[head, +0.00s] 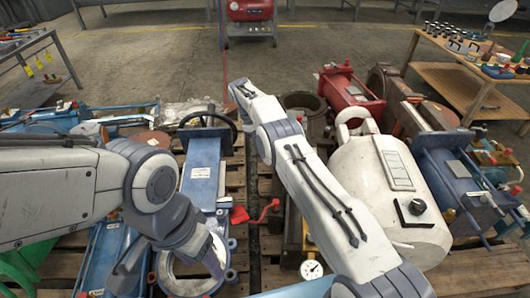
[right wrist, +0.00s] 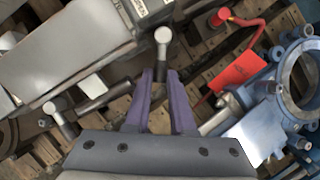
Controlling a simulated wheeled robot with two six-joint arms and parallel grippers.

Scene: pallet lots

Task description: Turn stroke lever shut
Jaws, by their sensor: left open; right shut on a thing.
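In the right wrist view, a grey lever with a round pale end (right wrist: 162,36) stands up between the two purple fingers of my right gripper (right wrist: 161,78). The gripper is shut on it; I take it to be the stroke lever, though no label shows. In the head view, my right arm hides this gripper and lever. My left gripper (head: 217,252) is open and empty, low over the ring end of a blue cylinder (head: 203,165). A bent red handle (right wrist: 240,22) and a red plate (right wrist: 238,70) lie right of the held lever; they also show in the head view (head: 265,211).
A large white tank (head: 375,175) stands right of my right arm, with a blue unit (head: 455,170) beyond it. A red machine (head: 352,92) sits behind. Wooden pallets (head: 268,240) carry the crowded parts.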

